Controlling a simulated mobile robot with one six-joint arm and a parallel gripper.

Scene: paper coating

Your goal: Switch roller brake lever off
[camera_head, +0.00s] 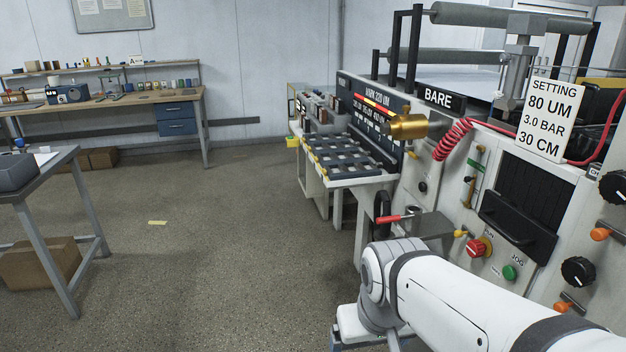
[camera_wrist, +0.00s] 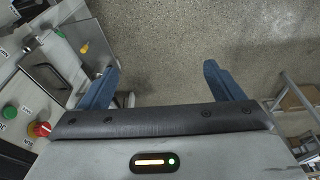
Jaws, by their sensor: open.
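A lever with a red grip (camera_head: 395,218) sticks out to the left from the coating machine's front, beside a dark wheel (camera_head: 382,208). I cannot tell for sure that it is the roller brake lever, or which way is off. Another small lever (camera_head: 468,190) stands upright on the panel under a green label. My gripper (camera_wrist: 162,82) is open and empty in the wrist view, its blue fingers spread above the floor. The machine's panel lies to its left, apart from the fingers. In the head view my arm hides most of the gripper.
A red knob (camera_head: 479,248), green button (camera_head: 509,272), yellow knob (camera_head: 459,233) and black handle (camera_head: 515,228) crowd the panel. They show in the wrist view too, with the red knob (camera_wrist: 42,129) close to my gripper.

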